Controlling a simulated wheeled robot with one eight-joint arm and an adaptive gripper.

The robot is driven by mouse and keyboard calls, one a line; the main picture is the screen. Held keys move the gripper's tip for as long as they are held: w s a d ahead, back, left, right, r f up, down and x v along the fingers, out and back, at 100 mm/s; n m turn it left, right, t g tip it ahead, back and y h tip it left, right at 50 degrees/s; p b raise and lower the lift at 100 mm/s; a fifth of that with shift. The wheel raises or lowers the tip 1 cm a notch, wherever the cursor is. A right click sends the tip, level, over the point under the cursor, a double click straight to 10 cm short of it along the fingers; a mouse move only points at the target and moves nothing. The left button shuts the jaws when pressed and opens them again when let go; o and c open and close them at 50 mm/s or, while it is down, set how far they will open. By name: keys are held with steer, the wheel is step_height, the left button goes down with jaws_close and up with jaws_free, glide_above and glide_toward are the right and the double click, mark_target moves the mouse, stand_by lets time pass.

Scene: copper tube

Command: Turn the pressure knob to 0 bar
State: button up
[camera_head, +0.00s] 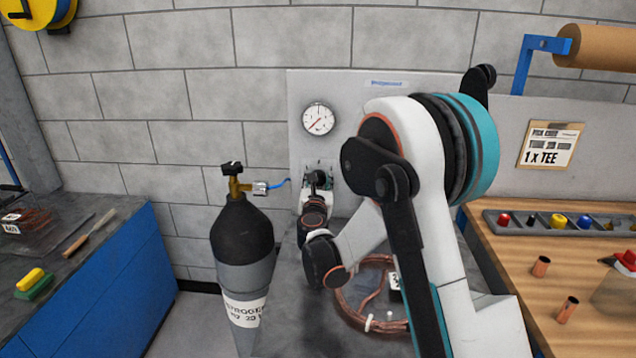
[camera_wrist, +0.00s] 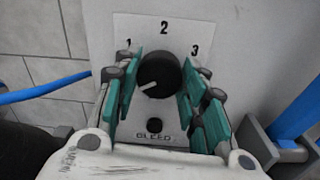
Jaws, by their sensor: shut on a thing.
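The black round pressure knob (camera_wrist: 160,72) sits on a pale panel in the wrist view. Its white pointer line aims to the lower left. The numbers 1, 2 and 3 show around its upper side; no 0 is visible, and the left finger covers part of the dial's lower left. My gripper (camera_wrist: 161,78) is shut on the knob, with teal fingers on its left and right sides. In the head view my gripper (camera_head: 317,184) is at the panel below the gauge and largely hides the knob. The white pressure gauge (camera_head: 318,119) has a red needle pointing lower left.
A blue hose (camera_wrist: 45,88) runs in from the left. A dark gas cylinder (camera_head: 243,240) stands left of my arm. Copper coils (camera_head: 350,312) lie below it, and a wooden bench (camera_head: 515,262) is at right.

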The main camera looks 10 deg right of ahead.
stand_by(0.3)
steer(key=o, duration=1.1)
steer(key=shift+c, duration=0.2)
steer(key=shift+s, duration=0.1)
steer(key=v, duration=1.2)
